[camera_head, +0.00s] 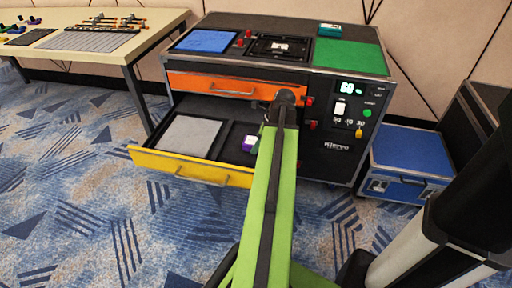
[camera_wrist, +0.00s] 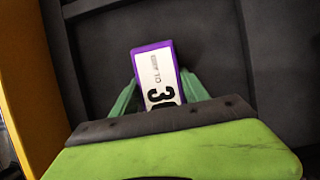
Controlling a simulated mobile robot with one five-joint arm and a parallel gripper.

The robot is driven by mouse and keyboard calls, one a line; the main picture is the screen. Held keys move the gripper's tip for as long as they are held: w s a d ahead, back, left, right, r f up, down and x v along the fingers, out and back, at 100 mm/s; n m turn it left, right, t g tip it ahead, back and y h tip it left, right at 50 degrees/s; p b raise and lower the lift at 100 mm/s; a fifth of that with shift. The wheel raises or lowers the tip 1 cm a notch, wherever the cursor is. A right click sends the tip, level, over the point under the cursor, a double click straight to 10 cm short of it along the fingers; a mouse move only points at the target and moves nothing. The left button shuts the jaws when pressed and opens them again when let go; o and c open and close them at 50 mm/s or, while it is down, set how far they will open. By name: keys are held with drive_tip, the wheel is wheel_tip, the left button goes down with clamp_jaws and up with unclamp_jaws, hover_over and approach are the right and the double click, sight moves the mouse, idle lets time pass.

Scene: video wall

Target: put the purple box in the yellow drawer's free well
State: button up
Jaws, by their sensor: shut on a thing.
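The purple box (camera_wrist: 153,62) has a white label with dark print and is between the green fingers of my gripper (camera_wrist: 158,92) in the wrist view. My gripper is shut on it. In the head view the purple box (camera_head: 249,143) shows just left of my green arm, over the right part of the open yellow drawer (camera_head: 190,167). The drawer's left well holds a flat grey panel (camera_head: 185,136). The dark well on the right is partly hidden by my arm. In the wrist view the box is over a dark well floor (camera_wrist: 205,50); I cannot tell whether it touches.
The orange drawer (camera_head: 210,84) above is closed. The cabinet's right face has a display, buttons and knobs (camera_head: 350,110). A blue case (camera_head: 408,160) stands to the right. A table (camera_head: 85,42) with tools is at the left. The carpet before the drawer is clear.

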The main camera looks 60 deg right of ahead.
drive_tip(key=shift+f, duration=0.15)
drive_tip(key=o, duration=1.5)
drive_tip(key=shift+o, duration=0.2)
drive_tip(key=p+v, duration=1.1)
drive_tip(key=v, duration=0.1)
